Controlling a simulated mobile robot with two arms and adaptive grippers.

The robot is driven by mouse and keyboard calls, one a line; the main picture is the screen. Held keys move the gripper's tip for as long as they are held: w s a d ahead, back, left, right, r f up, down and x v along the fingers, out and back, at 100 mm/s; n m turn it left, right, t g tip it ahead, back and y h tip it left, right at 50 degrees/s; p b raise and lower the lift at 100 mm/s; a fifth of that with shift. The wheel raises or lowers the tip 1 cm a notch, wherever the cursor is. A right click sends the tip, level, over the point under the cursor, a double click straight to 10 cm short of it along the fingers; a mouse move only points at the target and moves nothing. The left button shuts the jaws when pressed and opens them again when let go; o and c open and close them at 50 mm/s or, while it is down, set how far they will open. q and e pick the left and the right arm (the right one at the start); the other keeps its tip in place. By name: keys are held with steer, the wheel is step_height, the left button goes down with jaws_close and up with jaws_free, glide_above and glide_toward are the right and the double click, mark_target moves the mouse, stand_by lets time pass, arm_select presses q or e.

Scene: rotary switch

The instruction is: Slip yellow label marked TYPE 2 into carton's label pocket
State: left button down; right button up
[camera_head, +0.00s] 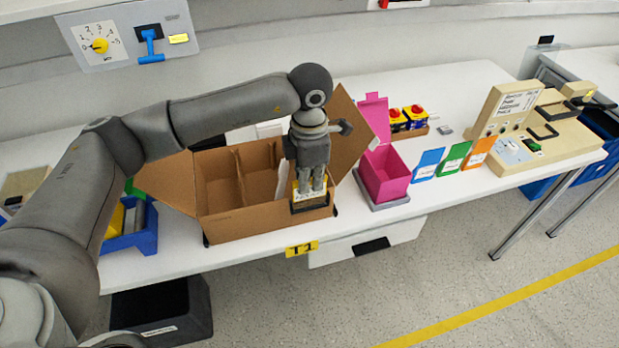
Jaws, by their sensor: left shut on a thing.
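The open brown carton (236,222) stands on the white table, with its flaps spread and a divider inside. My left gripper (309,190) points down at the carton's front right corner. It is shut on the yellow label (305,196), whose pale printed face shows just below the fingers. The print is too small to read. The label is at the carton's front wall, over a dark-edged patch that may be the label pocket. The fingers hide most of this spot, so I cannot tell whether the label is inside the pocket. My right gripper is not in view.
A pink open box (386,178) stands close right of the carton. Blue (427,164), green (453,159) and orange (477,153) cards stand further right, before a beige test device (540,135). A blue bin (143,238) is at left.

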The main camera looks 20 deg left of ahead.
mark_target(310, 178)
arm_select(q)
steer(key=shift+f+b, duration=1)
steer(key=shift+f, duration=0.25)
steer(key=c, duration=1.5)
jaws_free()
steer(key=shift+c, duration=0.2)
step_height(310, 178, up, 12)
steer(key=shift+r, duration=0.1)
